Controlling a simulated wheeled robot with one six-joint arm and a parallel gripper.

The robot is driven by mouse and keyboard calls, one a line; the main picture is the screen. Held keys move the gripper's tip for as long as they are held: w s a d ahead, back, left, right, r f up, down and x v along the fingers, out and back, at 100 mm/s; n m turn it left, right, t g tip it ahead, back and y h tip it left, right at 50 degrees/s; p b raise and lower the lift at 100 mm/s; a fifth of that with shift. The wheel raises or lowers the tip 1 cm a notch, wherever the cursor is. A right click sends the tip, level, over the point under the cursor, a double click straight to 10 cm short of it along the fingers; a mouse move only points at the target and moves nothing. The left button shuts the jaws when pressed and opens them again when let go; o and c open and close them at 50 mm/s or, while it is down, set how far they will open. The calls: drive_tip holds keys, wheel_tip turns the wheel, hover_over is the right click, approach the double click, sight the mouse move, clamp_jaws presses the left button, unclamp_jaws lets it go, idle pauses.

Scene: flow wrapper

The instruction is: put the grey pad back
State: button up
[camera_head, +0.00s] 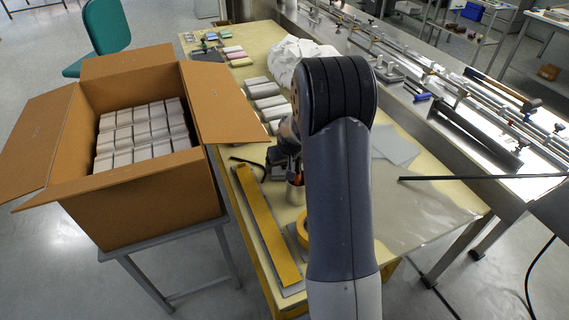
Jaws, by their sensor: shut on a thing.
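My arm stands in the middle of the view and blocks part of the table. Its wrist shows at the left of the elbow, but I cannot make out the gripper's fingers or anything between them. I cannot pick out the grey pad with certainty.
An open carton (140,212) full of white packs stands at the left on a grey stand. White packs (264,90) lie along the table, with a white crumpled sheet (288,58) behind. A long yellow strip (268,226) lies near the front-left edge. The machine (475,105) runs along the right.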

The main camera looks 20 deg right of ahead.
drive_tip(key=shift+f+b, duration=0.25)
drive_tip(key=shift+b, duration=0.05)
drive_tip(key=o, duration=1.2)
drive_tip(key=shift+r, duration=0.1)
drive_tip(key=shift+r, duration=0.1)
drive_tip(key=shift+r+p, duration=0.2)
drive_tip(key=shift+p, duration=0.15)
drive_tip(key=v, duration=1.1)
drive_tip(key=shift+s+r+b, duration=0.25)
drive_tip(key=shift+r+b, duration=0.05)
drive_tip(key=shift+f, duration=0.1)
